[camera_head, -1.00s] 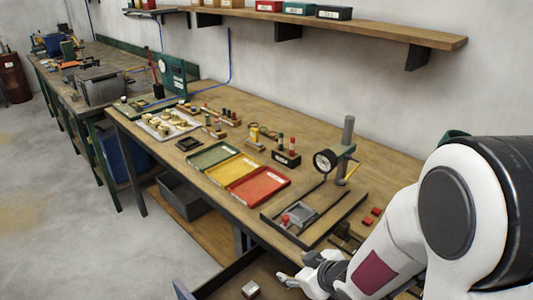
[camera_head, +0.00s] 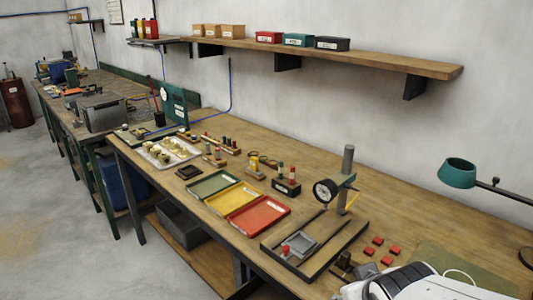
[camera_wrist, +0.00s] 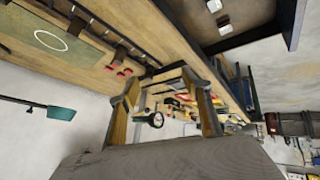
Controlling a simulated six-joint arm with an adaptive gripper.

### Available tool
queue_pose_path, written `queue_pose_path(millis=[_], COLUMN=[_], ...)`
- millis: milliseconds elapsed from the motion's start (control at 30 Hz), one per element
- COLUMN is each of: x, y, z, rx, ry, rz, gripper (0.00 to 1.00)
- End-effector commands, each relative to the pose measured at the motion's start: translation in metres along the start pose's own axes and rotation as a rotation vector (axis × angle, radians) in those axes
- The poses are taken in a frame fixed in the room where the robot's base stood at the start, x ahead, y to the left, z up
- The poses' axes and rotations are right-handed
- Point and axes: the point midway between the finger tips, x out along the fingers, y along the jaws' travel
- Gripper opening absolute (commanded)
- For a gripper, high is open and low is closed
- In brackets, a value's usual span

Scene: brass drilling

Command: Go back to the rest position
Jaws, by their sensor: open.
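My gripper (camera_wrist: 168,88) shows in the wrist view, its two fingers spread apart with nothing held between them. It hangs in the air, and the bench shows tilted beyond it. In the head view only white and dark parts of my arm show at the bottom right; the fingers are not visible there. The dial gauge stand (camera_head: 326,191) stands on the bench in the head view, and its dial (camera_wrist: 155,119) shows beyond the fingers in the wrist view.
The bench (camera_head: 400,205) carries green, yellow and red trays (camera_head: 258,214), several red blocks (camera_head: 378,241) and a green lamp (camera_head: 457,173). A wall shelf (camera_head: 330,58) runs above.

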Motion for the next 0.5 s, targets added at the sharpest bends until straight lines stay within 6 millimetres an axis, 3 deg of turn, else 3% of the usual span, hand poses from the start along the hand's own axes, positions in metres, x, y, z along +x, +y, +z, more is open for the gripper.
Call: queue_pose_path(millis=[500], x=[-0.087], y=[-0.002], z=[0.045], rx=[0.197], ry=[-0.097], rz=[-0.007], gripper=[0.48])
